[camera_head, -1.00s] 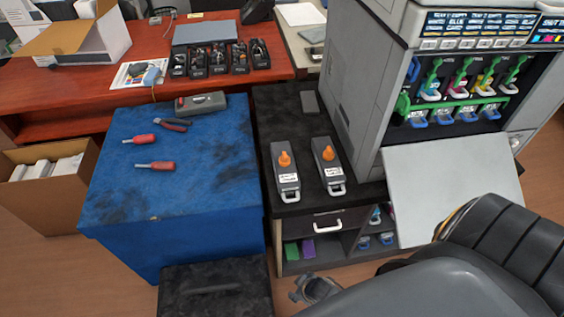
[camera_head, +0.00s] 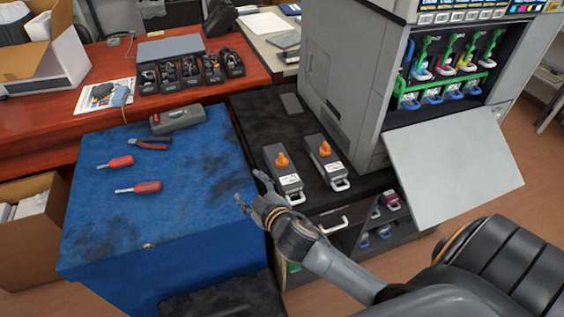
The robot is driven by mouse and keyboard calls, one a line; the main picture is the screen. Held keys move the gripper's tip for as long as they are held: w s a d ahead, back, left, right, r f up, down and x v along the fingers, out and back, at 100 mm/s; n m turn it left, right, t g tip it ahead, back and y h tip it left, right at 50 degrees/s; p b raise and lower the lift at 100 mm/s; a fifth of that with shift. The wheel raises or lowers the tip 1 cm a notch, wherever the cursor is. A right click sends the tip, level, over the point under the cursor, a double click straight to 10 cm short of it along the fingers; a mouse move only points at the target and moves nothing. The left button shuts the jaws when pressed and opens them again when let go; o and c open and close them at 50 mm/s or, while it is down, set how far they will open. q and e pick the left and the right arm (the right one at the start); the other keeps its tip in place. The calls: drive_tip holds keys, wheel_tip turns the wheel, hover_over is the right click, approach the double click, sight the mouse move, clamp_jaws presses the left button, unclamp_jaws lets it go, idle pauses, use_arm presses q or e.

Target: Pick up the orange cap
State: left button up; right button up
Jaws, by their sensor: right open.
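Two grey toner cartridges lie side by side on the black cabinet top, each with an orange cap on its upper face. One orange cap (camera_head: 281,160) is on the left cartridge (camera_head: 290,184). The other orange cap (camera_head: 325,149) is on the right cartridge (camera_head: 335,170). My right gripper (camera_head: 252,188) is open and empty. In the picture its fingers are just left of the left cartridge, near the edge of the blue surface, apart from both caps. Its height above the surface is hard to tell. My left gripper is not in view.
The blue-topped bench (camera_head: 130,220) holds two red screwdrivers (camera_head: 138,187), pliers (camera_head: 151,144) and a grey-green case (camera_head: 178,119). The open printer (camera_head: 350,80), with its lowered pale panel (camera_head: 455,165), stands right of the cartridges. The black cabinet top (camera_head: 262,120) is mostly clear behind them.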

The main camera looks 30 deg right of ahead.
drive_tip(key=w+a+r+n+t+y, duration=0.1)
drive_tip(key=w+a+r+n+y, duration=0.1)
drive_tip(key=a+r+n+y, duration=0.45)
drive_tip(key=w+a+r+n+t+y, duration=0.25)
drive_tip(key=r+n+y, duration=0.25)
drive_tip(key=r+n, duration=0.3)
drive_tip(key=n+g+h+b, duration=0.3)
drive_tip(key=n+g+h, duration=0.9)
drive_tip(key=g, duration=0.2)
approach(282, 156)
drive_tip(key=x, duration=0.4)
drive_tip(key=shift+w+d+f+p, duration=0.1)
drive_tip(key=shift+w+d+p, duration=0.05)
drive_tip(key=shift+d+p, duration=0.25)
drive_tip(key=x, duration=0.6)
drive_tip(key=shift+a+f+p, duration=0.25)
drive_tip(key=shift+a+p, duration=0.1)
drive_tip(key=shift+p, duration=0.05)
drive_tip(key=c, duration=0.9)
